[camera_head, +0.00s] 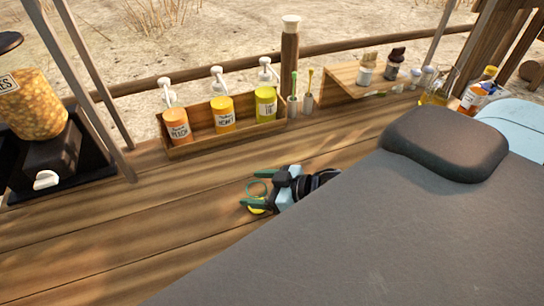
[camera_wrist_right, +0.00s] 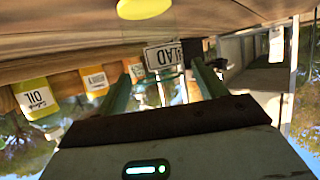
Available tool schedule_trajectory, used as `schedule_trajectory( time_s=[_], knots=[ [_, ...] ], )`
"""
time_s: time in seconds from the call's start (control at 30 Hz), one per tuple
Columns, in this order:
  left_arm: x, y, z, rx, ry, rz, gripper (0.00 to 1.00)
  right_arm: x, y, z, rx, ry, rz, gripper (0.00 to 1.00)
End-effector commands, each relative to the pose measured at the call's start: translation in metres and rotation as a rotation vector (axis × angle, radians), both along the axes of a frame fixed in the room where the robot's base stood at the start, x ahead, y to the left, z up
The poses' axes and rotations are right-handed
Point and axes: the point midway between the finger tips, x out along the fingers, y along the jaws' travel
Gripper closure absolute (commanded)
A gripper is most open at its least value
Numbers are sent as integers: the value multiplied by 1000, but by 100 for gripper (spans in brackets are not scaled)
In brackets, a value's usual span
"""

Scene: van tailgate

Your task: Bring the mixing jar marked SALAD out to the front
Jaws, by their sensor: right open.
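A clear mixing jar with a round rim (camera_head: 257,187) and yellow at its bottom stands on the wooden deck, left of the grey cushion. My right gripper (camera_head: 258,189) is open around the jar's place, with a green finger on either side; I cannot tell whether they touch it. In the right wrist view, which is upside down, a white label (camera_wrist_right: 163,57) reading "LAD", its start unclear, shows between the fingers. A yellow disc (camera_wrist_right: 143,8) shows above it. The clear glass is hard to make out. My left gripper is not in view.
A wooden rack (camera_head: 205,146) with orange and yellow pump bottles stands behind. A wooden post (camera_head: 290,58) and two toothbrushes are right of it. A flake dispenser (camera_head: 35,105) stands at left. A grey mattress (camera_head: 360,235) fills the right front. The deck at left front is clear.

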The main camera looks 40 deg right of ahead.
Motion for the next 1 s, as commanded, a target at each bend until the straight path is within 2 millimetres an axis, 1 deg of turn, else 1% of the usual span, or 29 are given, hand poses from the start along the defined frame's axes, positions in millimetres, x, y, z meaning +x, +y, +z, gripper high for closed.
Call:
schedule_trajectory(
  time_s=[0.03, 0.23, 0.43, 0.63, 1.0],
  knots=[
    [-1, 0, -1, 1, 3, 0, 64, -7, -3, 0, -2, 6, 1, 30],
    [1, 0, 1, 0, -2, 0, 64, -24, -14, 10, -1, 4, 3, 30],
    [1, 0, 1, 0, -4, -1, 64, -36, -23, 16, 1, 3, 0, 30],
    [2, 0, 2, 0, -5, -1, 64, -42, -27, 19, -1, 2, 1, 30],
    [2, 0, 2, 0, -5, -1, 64, -42, -27, 21, 0, 1, 1, 30]
  ],
)
